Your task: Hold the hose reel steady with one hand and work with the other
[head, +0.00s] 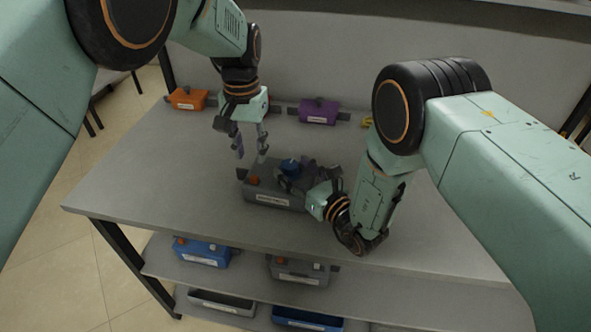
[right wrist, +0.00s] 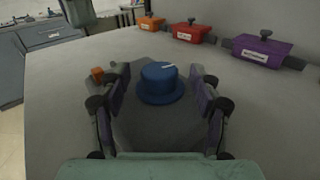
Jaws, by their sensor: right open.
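A dark grey box (head: 275,198) with a white label stands on the bench. A blue knob (head: 290,166) with a white mark and a small orange block (head: 254,181) are on its top. My right gripper (head: 297,182) is at the box's right; in the right wrist view its open fingers (right wrist: 158,92) stand either side of the blue knob (right wrist: 161,80), with gaps showing. My left gripper (head: 251,152) points down above the box's back left, fingers apart and empty; whether a tip touches the box is unclear. I cannot recognise a hose reel; the label is unreadable.
An orange box (head: 187,99) and a purple box (head: 319,112) stand along the bench's back; a red box (right wrist: 194,33) shows between them in the right wrist view. The bench's left side is clear.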

